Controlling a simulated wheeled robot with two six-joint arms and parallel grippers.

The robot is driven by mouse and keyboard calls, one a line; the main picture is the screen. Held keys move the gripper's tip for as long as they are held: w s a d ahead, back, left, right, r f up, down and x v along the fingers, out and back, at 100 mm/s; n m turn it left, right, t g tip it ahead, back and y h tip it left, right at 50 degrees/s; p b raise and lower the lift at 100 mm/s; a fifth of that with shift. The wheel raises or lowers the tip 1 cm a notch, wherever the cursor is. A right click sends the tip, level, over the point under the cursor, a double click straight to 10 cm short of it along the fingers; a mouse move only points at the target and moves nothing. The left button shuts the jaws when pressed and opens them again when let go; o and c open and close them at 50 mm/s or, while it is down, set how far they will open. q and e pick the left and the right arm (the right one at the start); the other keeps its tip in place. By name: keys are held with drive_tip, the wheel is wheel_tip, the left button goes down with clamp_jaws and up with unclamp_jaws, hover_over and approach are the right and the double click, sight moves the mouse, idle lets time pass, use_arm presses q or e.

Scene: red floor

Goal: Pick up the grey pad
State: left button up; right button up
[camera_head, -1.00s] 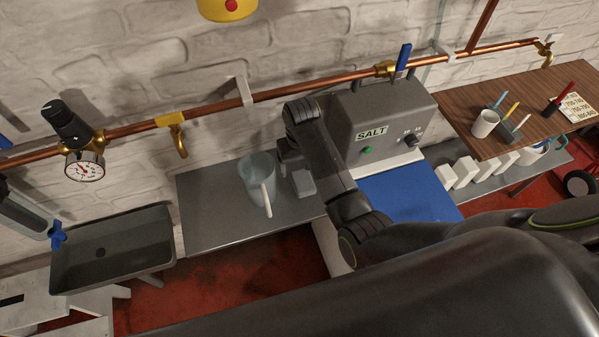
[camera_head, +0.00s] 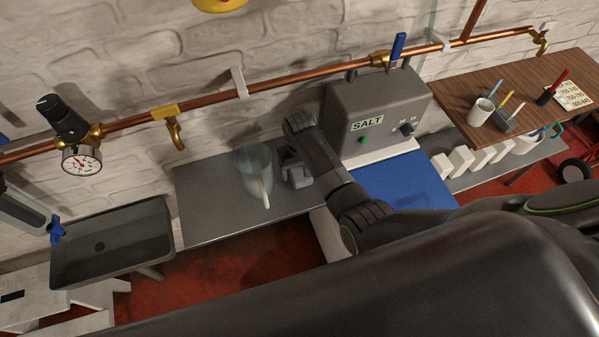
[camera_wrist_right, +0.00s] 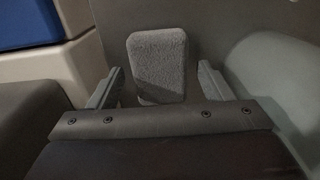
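The grey pad (camera_wrist_right: 157,55) is a small rounded block with a fuzzy surface. In the head view the pad (camera_head: 300,180) lies on the grey metal shelf, partly covered by my gripper. My right gripper (camera_wrist_right: 158,84) is open, with one finger on each side of the pad's near part. Gaps show between the pad and both fingers in the wrist view. In the head view my right gripper (camera_head: 293,172) is low over the pad, its fingertips mostly hidden. My left gripper is not in view.
A translucent beaker (camera_head: 254,162) with a pale stick stands just left of the pad. The SALT machine (camera_head: 378,108) and a blue surface (camera_head: 400,182) are to the right. A sink (camera_head: 112,240) is at left. The shelf's left part (camera_head: 205,200) is clear.

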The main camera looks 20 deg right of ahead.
sight(300, 171)
drive_tip(key=c, duration=0.9)
drive_tip(key=shift+o, duration=0.2)
wheel_tip(300, 171, up, 10)
drive_tip(key=o, duration=0.4)
drive_tip(key=c, duration=0.3)
drive_tip(key=shift+c, duration=0.2)
